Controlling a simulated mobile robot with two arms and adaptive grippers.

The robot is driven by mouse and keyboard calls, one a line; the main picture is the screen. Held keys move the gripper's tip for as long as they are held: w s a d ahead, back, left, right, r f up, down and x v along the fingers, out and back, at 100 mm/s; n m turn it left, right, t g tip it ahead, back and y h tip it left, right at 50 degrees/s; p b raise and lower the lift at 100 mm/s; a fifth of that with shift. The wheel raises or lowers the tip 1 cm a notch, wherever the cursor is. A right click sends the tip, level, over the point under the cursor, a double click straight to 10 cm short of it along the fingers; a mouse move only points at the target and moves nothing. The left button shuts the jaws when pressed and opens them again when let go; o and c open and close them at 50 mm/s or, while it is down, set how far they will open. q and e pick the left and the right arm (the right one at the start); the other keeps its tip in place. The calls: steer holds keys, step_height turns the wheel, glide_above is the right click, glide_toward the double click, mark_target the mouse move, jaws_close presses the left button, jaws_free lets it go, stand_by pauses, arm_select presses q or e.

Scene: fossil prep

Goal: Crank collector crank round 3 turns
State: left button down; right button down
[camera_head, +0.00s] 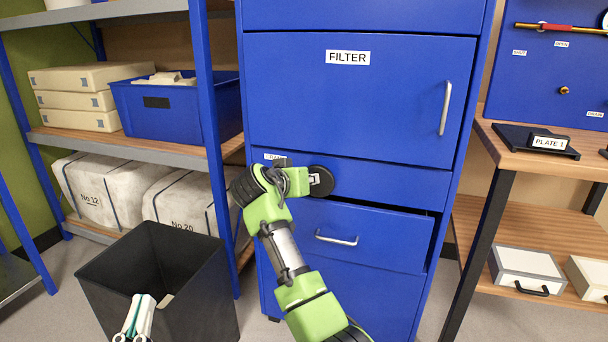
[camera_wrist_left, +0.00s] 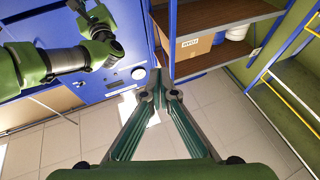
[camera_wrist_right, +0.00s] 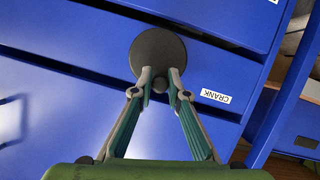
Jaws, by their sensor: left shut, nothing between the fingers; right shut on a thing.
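The collector crank (camera_head: 321,181) is a dark round disc on the front of the blue cabinet, partly hidden by my right arm in the head view. In the right wrist view, the crank disc (camera_wrist_right: 157,48) shows with a small round knob (camera_wrist_right: 160,84). My right gripper (camera_wrist_right: 160,76) is shut on the crank's knob, at the disc's lower edge. A CRANK label (camera_wrist_right: 215,96) is beside it. My left gripper (camera_head: 147,299) is shut and empty, seen in front of the black bin; it also shows in the left wrist view (camera_wrist_left: 158,84), away from the crank.
The FILTER door (camera_head: 350,100) is above the crank. A drawer (camera_head: 372,240) below it stands slightly out. A black bin (camera_head: 205,290) stands on the floor at left, before a shelf (camera_head: 130,147) with boxes and wrapped blocks. A wooden bench (camera_head: 545,155) is at right.

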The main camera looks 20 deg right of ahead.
arm_select(q)
step_height(320, 180, down, 12)
steer(key=a+g+y+p, duration=0.1)
steer(key=g+y, duration=0.1)
steer(key=g, duration=0.3)
steer(key=shift+w+a+r+g+p, duration=0.15)
steer(key=shift+w+r+g+p, duration=0.1)
steer(key=shift+w+g+p, duration=0.15)
arm_select(e)
steer(key=shift+s+d+r+m+t+y, duration=0.15)
steer(key=shift+d+m+t+y, duration=0.2)
steer(key=shift+m, duration=0.35)
steer(key=shift+s+d+r+m+t+y, duration=0.15)
steer(key=shift+d+m+y, duration=0.1)
steer(key=shift+m+y, duration=0.35)
steer(key=c, duration=2)
jaws_free()
steer(key=shift+f, duration=0.15)
steer(key=shift+o, duration=0.2)
step_height(320, 180, up, 10)
